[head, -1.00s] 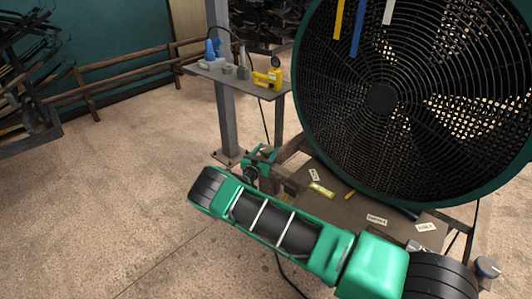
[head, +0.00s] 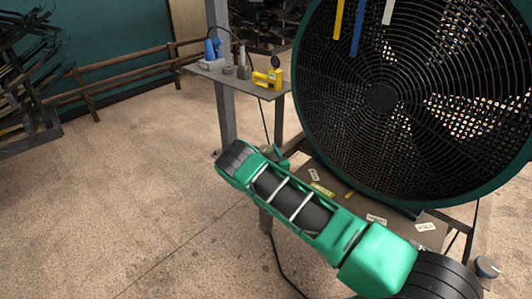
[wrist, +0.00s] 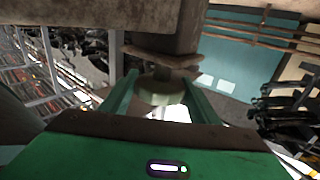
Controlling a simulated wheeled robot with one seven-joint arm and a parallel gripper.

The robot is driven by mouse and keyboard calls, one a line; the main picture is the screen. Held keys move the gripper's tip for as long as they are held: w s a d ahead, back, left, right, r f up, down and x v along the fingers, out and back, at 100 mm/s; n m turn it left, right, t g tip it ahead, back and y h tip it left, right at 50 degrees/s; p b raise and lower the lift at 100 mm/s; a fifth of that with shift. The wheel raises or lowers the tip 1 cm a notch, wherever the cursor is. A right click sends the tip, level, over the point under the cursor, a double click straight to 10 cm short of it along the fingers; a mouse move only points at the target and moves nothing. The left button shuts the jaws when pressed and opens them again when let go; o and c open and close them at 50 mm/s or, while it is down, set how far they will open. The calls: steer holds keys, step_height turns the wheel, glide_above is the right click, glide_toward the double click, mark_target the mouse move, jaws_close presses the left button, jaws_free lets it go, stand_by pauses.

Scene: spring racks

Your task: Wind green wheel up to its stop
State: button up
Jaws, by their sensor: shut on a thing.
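In the wrist view my gripper (wrist: 158,82) has its two green fingers on either side of a pale green, rounded wheel (wrist: 160,94). It is shut on this wheel, which sits below a rusty brown post and flange (wrist: 168,56). The wheel's far side and any stop are hidden. In the head view my green and black arm reaches to the left end of the bench and covers most of the gripper and the wheel.
A large black fan (head: 380,100) stands over a brown bench (head: 345,205) with small labels. A grey shelf (head: 245,84) on a post holds a yellow tool (head: 267,80) and a blue tool (head: 212,49). Open floor (head: 130,190) lies to the left.

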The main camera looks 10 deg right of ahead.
steer(key=shift+w+a+r+y, duration=0.1)
steer(key=shift+w+r+y, duration=0.1)
steer(key=shift+r+y, duration=0.1)
steer(key=o, duration=1.1)
steer(key=shift+c, duration=0.2)
steer(key=shift+s+f, duration=0.1)
steer(key=shift+f, duration=0.05)
steer(key=shift+s, duration=0.1)
